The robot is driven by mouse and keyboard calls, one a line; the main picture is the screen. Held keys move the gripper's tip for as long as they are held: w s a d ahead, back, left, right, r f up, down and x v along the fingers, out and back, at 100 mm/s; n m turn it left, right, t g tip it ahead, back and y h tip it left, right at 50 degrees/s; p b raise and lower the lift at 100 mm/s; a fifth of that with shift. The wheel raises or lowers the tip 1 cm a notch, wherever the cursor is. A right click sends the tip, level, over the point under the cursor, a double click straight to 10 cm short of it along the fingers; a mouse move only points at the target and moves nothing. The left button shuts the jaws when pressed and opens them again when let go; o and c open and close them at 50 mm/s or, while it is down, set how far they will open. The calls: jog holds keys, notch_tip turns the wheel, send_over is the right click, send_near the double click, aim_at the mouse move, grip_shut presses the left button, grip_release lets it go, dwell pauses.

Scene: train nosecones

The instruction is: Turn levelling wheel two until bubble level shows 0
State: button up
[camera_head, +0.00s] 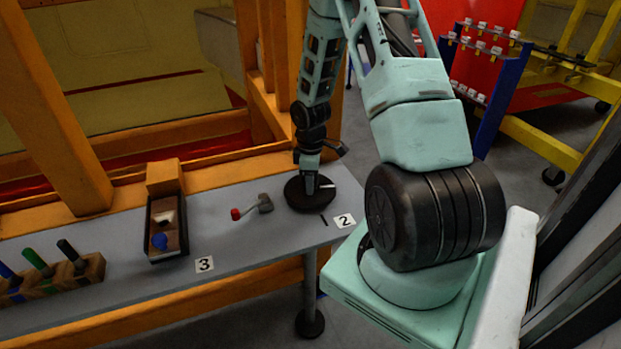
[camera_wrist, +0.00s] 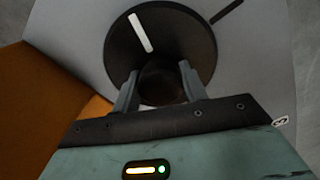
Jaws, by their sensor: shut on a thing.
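Levelling wheel two is a black disc (camera_head: 300,203) on the grey table, beside a white card marked 2 (camera_head: 345,220). It fills the upper middle of the wrist view (camera_wrist: 200,45). It has a white line (camera_wrist: 141,32) on its top. A black line (camera_wrist: 226,12) on the table lies at the wheel's edge, apart and at an angle from the white line. My gripper (camera_head: 309,184) points down over the wheel. In the wrist view its fingers (camera_wrist: 159,74) are shut on the wheel's dark round hub. I cannot make out a bubble level or its reading.
Left of the wheel lie a small tool with a red end (camera_head: 251,207), a dark box (camera_head: 152,232) holding a blue piece, and a wooden block with coloured handles (camera_head: 95,268). Another card reads 3 (camera_head: 204,264). Orange beams (camera_head: 60,110) stand behind the table.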

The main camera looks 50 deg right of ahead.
dwell(0.3)
jog(key=o, duration=1.4)
notch_tip(320, 180, up, 18)
jog(key=b, duration=0.1)
jog(key=shift+f, duration=0.25)
